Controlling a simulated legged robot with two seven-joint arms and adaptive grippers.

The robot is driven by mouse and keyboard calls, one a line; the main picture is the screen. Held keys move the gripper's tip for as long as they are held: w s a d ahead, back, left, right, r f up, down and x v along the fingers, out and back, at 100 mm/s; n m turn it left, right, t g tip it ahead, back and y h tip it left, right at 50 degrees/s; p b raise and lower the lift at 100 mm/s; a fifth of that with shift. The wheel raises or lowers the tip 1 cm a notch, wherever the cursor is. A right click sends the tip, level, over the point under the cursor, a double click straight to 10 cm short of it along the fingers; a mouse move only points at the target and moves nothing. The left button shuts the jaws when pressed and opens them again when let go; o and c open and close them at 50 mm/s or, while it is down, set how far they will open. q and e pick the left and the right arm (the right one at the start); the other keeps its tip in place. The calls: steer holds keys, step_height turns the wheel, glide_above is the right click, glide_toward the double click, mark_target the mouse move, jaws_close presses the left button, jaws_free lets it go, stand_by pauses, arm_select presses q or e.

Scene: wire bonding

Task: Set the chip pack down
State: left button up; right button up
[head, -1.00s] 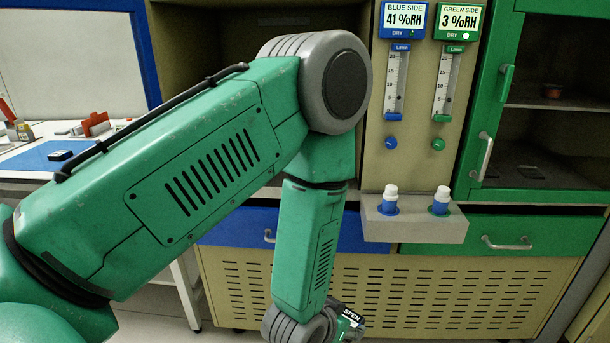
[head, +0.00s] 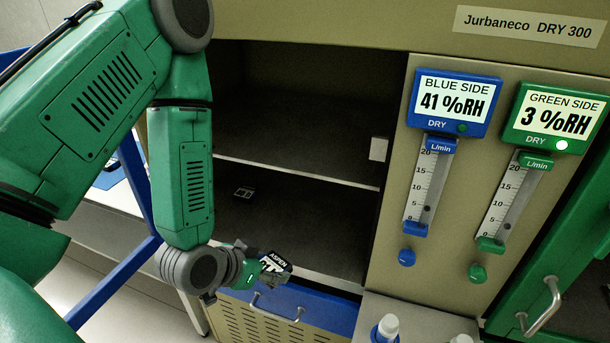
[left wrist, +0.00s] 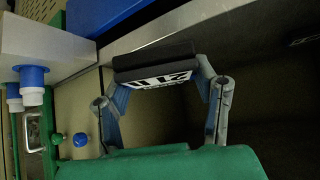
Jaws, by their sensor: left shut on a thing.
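My right gripper is not in view.
A small dark flat item (head: 243,193) lies farther back on the lower shelf, which otherwise looks clear. An upper shelf edge (head: 290,172) crosses above. A blue drawer (head: 310,306) sits below. The flowmeter panel (head: 390,200) stands to the right; a blue frame (head: 143,190) stands left.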

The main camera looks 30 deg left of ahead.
arm_select(q)
steer(key=shift+w+a+r, duration=0.1)
steer(key=shift+w+r, duration=0.05)
steer(key=shift+r, duration=0.3)
steer(key=w+a+b, duration=0.1)
steer(key=w+b, duration=0.5)
steer(key=b, duration=0.4)
steer(key=p, duration=0.1)
glide_above(310, 225)
steer(key=s, duration=0.3)
steer(key=shift+a, duration=0.2)
step_height(310, 225, down, 2)
steer(key=shift+f, duration=0.2)
step_height(310, 225, down, 4)
steer(key=shift+f+b, duration=0.15)
steer(key=shift+b, duration=0.3)
steer(key=shift+w+f, duration=0.25)
